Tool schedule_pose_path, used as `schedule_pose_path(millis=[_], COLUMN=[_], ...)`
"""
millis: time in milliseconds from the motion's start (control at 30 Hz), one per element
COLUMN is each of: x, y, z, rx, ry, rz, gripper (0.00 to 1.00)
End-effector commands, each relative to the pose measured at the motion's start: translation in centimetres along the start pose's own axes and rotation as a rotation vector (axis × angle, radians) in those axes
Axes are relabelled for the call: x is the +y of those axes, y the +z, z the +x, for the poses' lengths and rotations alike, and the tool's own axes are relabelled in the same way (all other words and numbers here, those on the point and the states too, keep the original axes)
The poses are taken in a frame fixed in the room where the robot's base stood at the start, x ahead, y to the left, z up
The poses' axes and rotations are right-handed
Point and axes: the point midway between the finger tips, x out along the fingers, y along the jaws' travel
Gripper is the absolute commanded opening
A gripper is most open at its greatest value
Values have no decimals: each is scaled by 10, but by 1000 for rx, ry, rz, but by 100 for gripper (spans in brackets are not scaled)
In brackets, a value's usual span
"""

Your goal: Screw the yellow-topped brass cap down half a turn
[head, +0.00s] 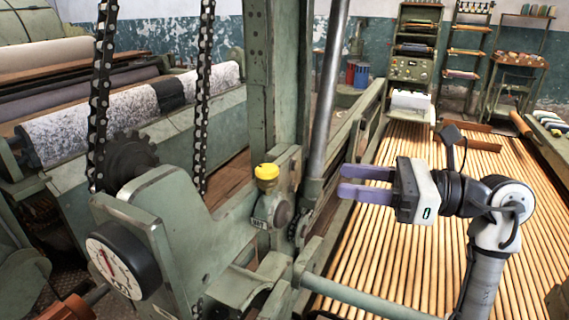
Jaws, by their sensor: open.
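The yellow-topped brass cap (266,172) sits upright on a green fitting beside the tall green post, near the middle of the head view. Its yellow top and a narrow brass band below it show. My gripper (341,181) is to the right of the cap, at about the same height in the picture. Its two purple fingers point left toward the cap and are apart, with nothing between them. A clear gap shows between the fingertips and the cap.
A green post (272,80) and a slanted grey rod (327,95) stand close to the cap. A round dial (115,262) and hanging chains (101,95) are at the left. A bed of wooden slats (390,255) lies beneath my arm.

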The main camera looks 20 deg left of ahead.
Motion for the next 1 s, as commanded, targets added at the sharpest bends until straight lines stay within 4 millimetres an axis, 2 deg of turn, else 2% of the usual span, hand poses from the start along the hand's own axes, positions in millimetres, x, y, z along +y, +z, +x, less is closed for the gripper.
schedule_pose_path(millis=[300, 500, 700, 1000], x=[1, 1, 1, 0], y=[3, 2, 1, 0], z=[69, 102, 117, 118], rx=[-2, -1, -1, -1], ry=[5, 4, 2, 1], rz=[1, 2, 1, 1], gripper=[43, 43, 43, 43])
